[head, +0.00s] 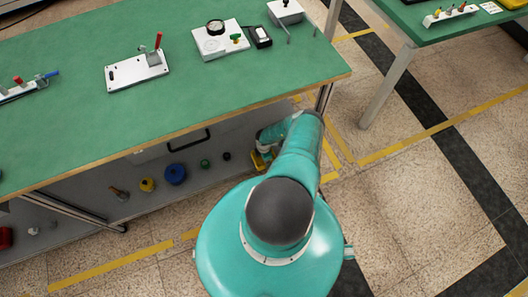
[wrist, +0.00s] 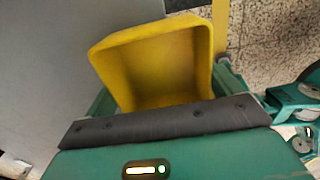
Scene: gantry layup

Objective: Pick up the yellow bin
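The yellow bin (wrist: 155,65) fills the upper middle of the wrist view, its open, empty-looking inside facing the camera. It lies close in front of the dark edge of my gripper's palm. My gripper (wrist: 165,95) has a green finger on each side of the bin, spread wide around it. Both fingers border the bin's sides, but whether they press on it is not clear. In the head view only a small yellow part of the bin (head: 258,161) shows under the bench's front edge, mostly hidden by my arm and gripper (head: 266,150).
The green-topped bench (head: 190,105) overhangs the gripper. Its grey lower shelf (head: 120,177) holds a blue round item (head: 175,174), a small yellow item (head: 147,184) and other small parts left of the bin. A bench leg (head: 324,97) stands close right. Open floor lies right.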

